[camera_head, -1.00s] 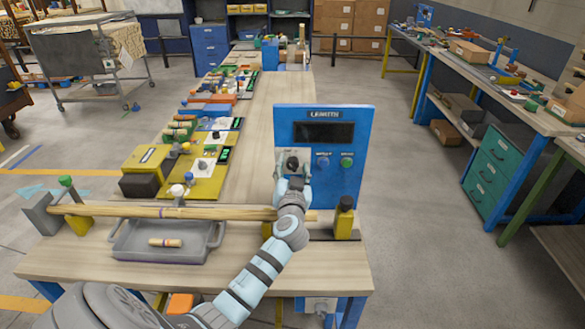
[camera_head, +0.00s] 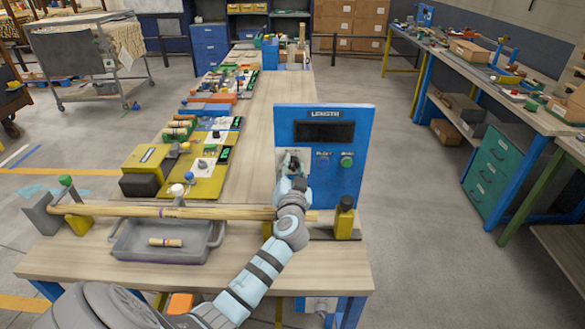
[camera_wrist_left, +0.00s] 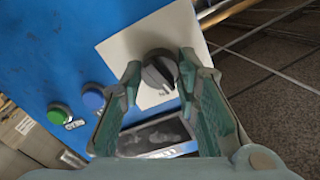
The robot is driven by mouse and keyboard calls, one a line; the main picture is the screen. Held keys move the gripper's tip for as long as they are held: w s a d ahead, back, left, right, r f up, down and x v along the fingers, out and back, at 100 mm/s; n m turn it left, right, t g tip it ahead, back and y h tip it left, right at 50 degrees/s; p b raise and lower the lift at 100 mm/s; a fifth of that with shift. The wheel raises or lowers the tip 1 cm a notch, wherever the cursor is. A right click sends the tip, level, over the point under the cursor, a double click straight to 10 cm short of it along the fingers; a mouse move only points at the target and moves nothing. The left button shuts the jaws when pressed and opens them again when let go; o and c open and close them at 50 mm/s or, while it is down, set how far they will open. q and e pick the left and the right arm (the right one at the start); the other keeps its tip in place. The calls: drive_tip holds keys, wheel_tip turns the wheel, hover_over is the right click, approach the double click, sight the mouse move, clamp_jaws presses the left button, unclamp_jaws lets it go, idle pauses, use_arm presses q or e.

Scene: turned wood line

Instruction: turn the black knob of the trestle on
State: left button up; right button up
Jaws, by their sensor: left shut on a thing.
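The black knob (camera_wrist_left: 160,72) sits on a white plate (camera_wrist_left: 122,50) on the blue panel (camera_head: 345,185) marked LENGTH, which stands on the trestle table. In the left wrist view the knob shows between the fingertips of my left gripper (camera_wrist_left: 160,75), which is shut on it, one finger on each side. In the head view my left gripper (camera_head: 290,165) is against the left side of the panel and mostly hides the knob. The panel's display (camera_head: 324,132) is dark. My right gripper is not in view.
A blue button (camera_head: 322,161) and a green button (camera_head: 347,162) are right of the knob. A long wooden rod (camera_head: 180,212) lies across supports in front, above a grey tray (camera_head: 130,248). A yellow-and-black post (camera_head: 344,218) stands in front of the panel.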

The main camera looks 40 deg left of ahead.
use_arm(q)
drive_tip(key=m, duration=0.3)
drive_tip(key=shift+m+p, duration=0.55)
drive_tip(key=shift+m, duration=1.45)
drive_tip(key=o, duration=1.2)
drive_tip(key=shift+c, duration=0.2)
drive_tip(key=shift+d, duration=0.1)
drive_tip(key=v, duration=1.2)
